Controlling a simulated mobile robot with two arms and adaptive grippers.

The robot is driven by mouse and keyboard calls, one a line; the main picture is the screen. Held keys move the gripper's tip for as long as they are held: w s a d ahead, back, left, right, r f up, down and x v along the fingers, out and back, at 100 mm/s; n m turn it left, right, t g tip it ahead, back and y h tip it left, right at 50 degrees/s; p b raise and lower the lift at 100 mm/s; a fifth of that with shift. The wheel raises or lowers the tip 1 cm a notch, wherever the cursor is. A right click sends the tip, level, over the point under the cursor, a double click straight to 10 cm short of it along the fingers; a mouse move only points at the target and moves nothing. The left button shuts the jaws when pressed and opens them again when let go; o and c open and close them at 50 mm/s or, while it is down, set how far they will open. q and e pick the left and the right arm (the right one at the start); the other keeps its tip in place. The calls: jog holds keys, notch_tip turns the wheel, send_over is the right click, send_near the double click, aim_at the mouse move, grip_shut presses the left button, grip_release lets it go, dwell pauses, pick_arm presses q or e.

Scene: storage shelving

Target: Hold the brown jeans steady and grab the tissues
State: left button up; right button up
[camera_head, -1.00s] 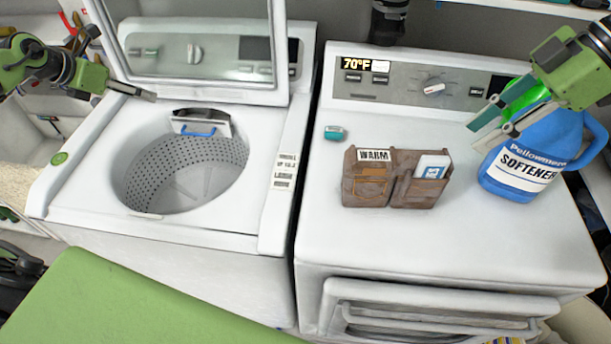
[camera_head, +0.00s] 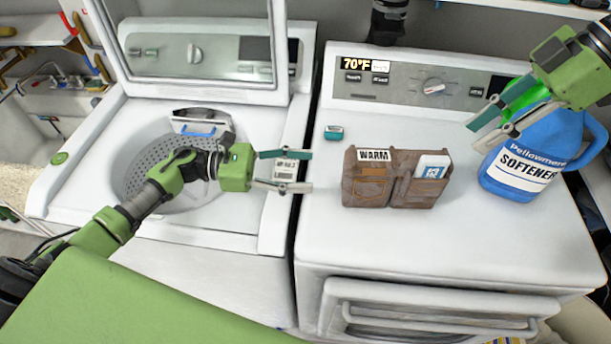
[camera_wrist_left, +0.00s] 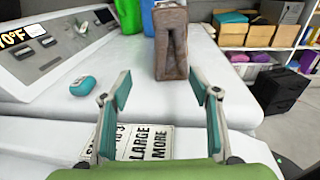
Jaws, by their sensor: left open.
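The brown jeans (camera_head: 370,185) stand folded on top of the dryer, with a "WARM" tag at the upper left. They also show in the left wrist view (camera_wrist_left: 171,50), ahead of the fingers. A white and blue tissue pack (camera_head: 432,167) sits in the right-hand pocket of the jeans. My left gripper (camera_head: 308,171) is open and empty, to the left of the jeans and apart from them, over the washer's right edge. Its two fingers (camera_wrist_left: 160,92) show spread in the left wrist view. My right gripper (camera_head: 484,127) is open in front of the softener jug, up and right of the jeans.
A blue softener jug (camera_head: 520,165) stands right of the jeans. A small teal box (camera_head: 334,133) lies behind and left of them. The washer's (camera_head: 70,200) lid is up. The dryer top (camera_head: 450,250) is clear in front of the jeans.

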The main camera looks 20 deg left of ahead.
aim_at(370, 180)
pick_arm(q)
jog(key=shift+s+d+f+h, duration=0.1)
jog(key=shift+s+d+h, duration=0.1)
jog(key=shift+s+d, duration=0.25)
jog(key=shift+s+d+h, duration=0.2)
jog(key=shift+d, duration=0.7)
jog(key=x, duration=1.3)
jog(key=shift+c, duration=0.5)
